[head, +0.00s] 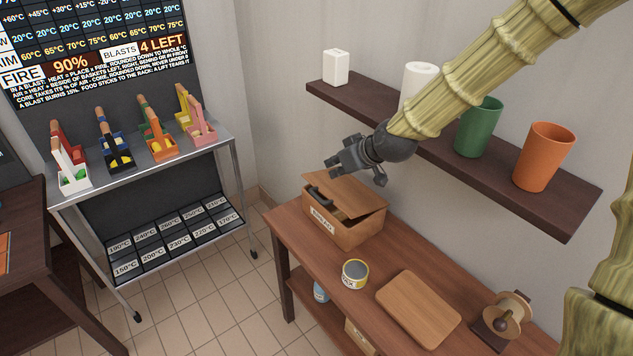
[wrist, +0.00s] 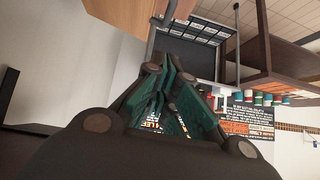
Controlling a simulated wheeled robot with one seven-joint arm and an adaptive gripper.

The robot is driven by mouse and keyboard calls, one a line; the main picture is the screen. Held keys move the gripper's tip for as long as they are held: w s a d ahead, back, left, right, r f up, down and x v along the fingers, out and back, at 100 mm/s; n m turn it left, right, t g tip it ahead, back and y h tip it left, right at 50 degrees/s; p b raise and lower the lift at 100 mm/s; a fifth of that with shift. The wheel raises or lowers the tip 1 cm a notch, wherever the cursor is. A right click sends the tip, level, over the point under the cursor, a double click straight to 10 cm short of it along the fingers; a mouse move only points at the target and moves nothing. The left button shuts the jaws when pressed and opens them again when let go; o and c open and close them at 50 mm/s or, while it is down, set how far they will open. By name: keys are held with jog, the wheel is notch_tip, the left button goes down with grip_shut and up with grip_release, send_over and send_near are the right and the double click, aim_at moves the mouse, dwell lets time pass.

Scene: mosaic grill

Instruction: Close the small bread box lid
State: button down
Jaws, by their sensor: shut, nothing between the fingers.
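The small wooden bread box (head: 340,229) stands at the far left end of the brown table in the head view, with a pale label on its front. Its lid (head: 355,197) is tilted and appears partly raised, with a dark gap under its edge. My gripper (head: 338,168) is above the back left of the box, apart from the lid as far as I can see. The fingers are shut and empty; they also show in the wrist view (wrist: 168,95). The lid cannot be made out clearly in the wrist view.
A wall shelf (head: 440,150) with cups and a white block runs behind the box, close to my arm. A metal rack (head: 145,165) with coloured baskets stands at left.

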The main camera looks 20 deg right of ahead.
aim_at(318, 186)
jog(key=p+x, duration=0.3)
jog(key=x, duration=0.6)
jog(key=shift+w+f, duration=0.15)
jog(key=shift+w, duration=0.1)
jog(key=shift+s+f+p, duration=0.35)
jog(key=shift+f+p, duration=0.15)
jog(key=shift+f, duration=0.3)
jog(key=shift+w+a+f+p, duration=0.1)
jog(key=shift+f+p, duration=0.25)
jog(key=shift+f, duration=0.65)
jog(key=shift+f, duration=0.1)
